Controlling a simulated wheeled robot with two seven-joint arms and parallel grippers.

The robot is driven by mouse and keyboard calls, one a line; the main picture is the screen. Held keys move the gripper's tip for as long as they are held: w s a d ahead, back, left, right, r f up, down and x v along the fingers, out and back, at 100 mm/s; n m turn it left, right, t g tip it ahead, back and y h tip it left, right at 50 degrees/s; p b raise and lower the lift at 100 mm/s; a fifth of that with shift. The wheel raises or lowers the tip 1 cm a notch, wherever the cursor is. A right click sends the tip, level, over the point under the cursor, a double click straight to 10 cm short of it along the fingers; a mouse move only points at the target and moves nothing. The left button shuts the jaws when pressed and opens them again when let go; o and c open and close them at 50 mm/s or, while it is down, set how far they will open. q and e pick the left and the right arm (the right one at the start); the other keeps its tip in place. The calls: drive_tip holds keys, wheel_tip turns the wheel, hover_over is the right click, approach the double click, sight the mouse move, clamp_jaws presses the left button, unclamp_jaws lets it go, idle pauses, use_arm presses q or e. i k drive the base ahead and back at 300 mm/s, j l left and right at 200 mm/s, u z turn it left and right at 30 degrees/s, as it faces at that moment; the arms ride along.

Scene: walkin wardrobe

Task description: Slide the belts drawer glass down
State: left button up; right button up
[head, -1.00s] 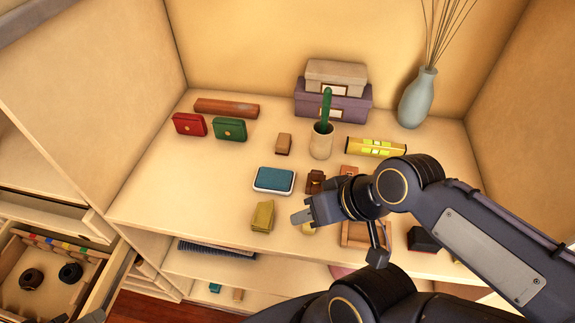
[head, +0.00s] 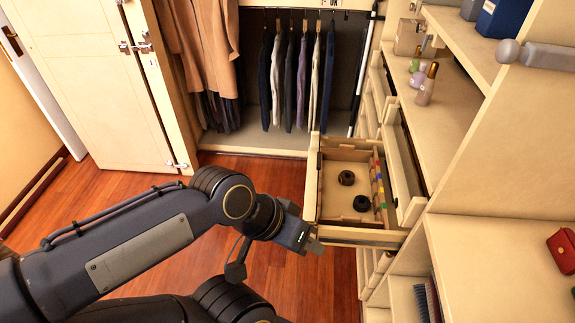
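The open belts drawer (head: 312,190) sticks out from the cabinet in the middle of the head view. My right gripper is out of view.
Hanging clothes (head: 295,80) fill the closet behind. A white door (head: 90,75) stands at the left. Wooden floor (head: 240,170) lies free left of the drawer. Shelves at the right hold bottles (head: 427,85), a red purse (head: 563,250) and a blue box (head: 505,18).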

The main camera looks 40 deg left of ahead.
sight(325, 196)
drive_tip(key=u, duration=1.2)
